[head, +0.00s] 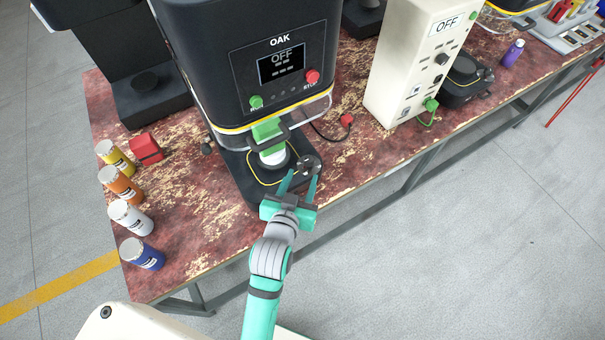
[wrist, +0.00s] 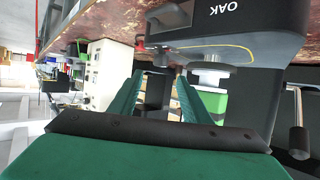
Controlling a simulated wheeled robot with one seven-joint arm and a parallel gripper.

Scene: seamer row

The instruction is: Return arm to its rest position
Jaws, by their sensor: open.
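My gripper (head: 298,183) is teal with two fingers spread apart, and it also shows in the wrist view (wrist: 158,85). In the head view it is stretched out over the front edge of the bench, in front of the black machine labelled OAK (head: 245,65). Its fingertips are close to a dark round knob (head: 308,165) at the machine's base; I cannot tell whether they touch it. Nothing shows held between the fingers. The OAK screen reads OFF. A white-and-green can (head: 273,156) stands on the machine's base, just left of the fingers.
Yellow, orange, white and blue cans (head: 143,254) line the bench's left end near a red block (head: 147,149). A cream OFF box (head: 415,60) stands to the right. The worn red bench (head: 190,225) has a front edge under my arm. Grey floor in front is clear.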

